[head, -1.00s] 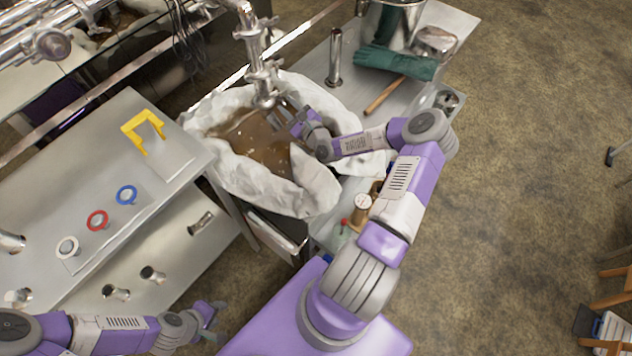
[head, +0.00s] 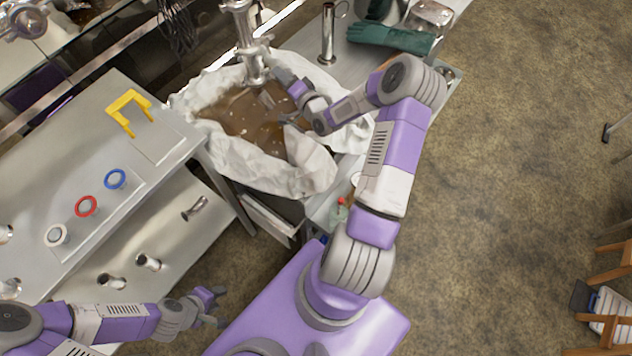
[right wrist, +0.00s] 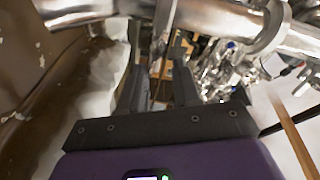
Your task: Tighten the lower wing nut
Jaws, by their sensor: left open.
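An upright steel pipe (head: 245,40) with clamps hangs over the lined basin. Its lower clamp (head: 256,68) is small in the head view, and I cannot make out the lower wing nut for certain there. My right gripper (head: 277,88) is just right of the pipe's lower end. In the right wrist view, its dark fingers (right wrist: 160,80) are apart, below a shiny pipe (right wrist: 80,8) with a clamp ring (right wrist: 272,28). A thin metal piece (right wrist: 163,35) shows in line with the gap; I cannot tell whether it touches. My left gripper (head: 217,305) is open and empty, low at the left.
The basin (head: 215,165) has a white cloth liner and brown liquid with bits in it. A steel table (head: 60,150) at left holds a yellow bracket (head: 127,110) and coloured rings. Green gloves (head: 392,38) and a steel tube (head: 328,35) are on the bench behind.

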